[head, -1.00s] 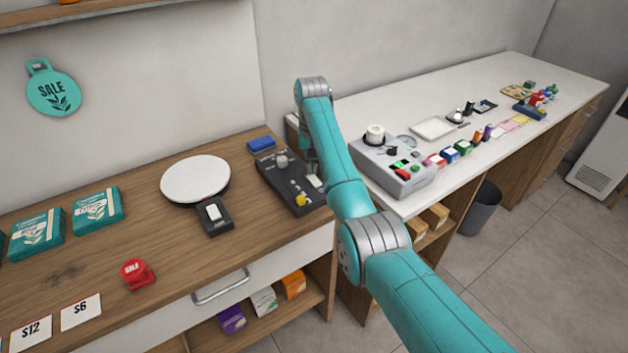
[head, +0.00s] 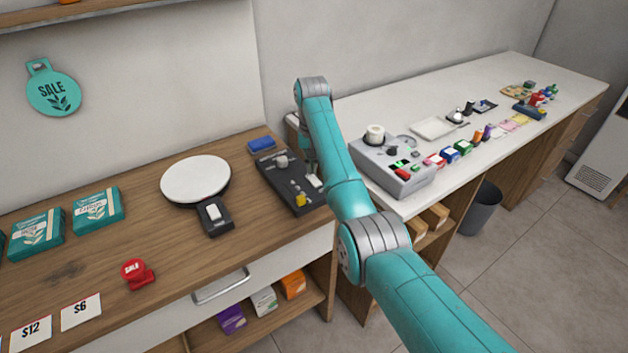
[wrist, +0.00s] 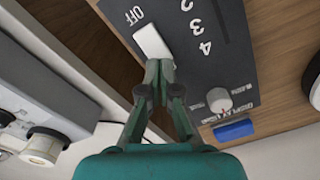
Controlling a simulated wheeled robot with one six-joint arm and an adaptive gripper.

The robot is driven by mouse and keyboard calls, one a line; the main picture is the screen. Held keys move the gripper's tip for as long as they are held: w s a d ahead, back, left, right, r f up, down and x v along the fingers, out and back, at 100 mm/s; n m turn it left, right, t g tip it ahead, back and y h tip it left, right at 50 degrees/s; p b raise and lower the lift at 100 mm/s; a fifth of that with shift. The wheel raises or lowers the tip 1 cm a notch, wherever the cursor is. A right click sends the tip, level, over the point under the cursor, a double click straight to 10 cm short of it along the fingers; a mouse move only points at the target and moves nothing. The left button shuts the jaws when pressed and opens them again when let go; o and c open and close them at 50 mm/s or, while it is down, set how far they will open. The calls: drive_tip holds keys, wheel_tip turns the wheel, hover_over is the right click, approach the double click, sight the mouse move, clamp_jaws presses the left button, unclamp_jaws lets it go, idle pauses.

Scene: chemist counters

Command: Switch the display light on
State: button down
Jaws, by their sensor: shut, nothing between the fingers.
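The black control panel (head: 281,190) lies on the wooden counter. It carries a grey knob (head: 281,162), a yellow-topped control (head: 300,200) and a white rocker switch (head: 316,181). In the wrist view the white rocker (wrist: 152,42) sits beside the printed word OFF, with numbers along the panel (wrist: 215,70). Small lettering near the knob (wrist: 219,100) seems to include DISPLAY. My gripper (wrist: 160,66) is shut and empty, its fingertips at the rocker's near end. I cannot tell whether they touch it. In the head view my arm partly hides my gripper (head: 312,170).
A round white plate device (head: 195,180) with its own white switch (head: 213,212) stands left of the panel. A blue block (head: 262,145) lies behind the panel. A grey box with controls (head: 392,165) stands on the white counter to the right, close to my arm.

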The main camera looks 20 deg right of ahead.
sight(312, 177)
drive_tip(key=shift+f, duration=1.3)
idle(1.0)
drive_tip(key=shift+r, duration=3.55)
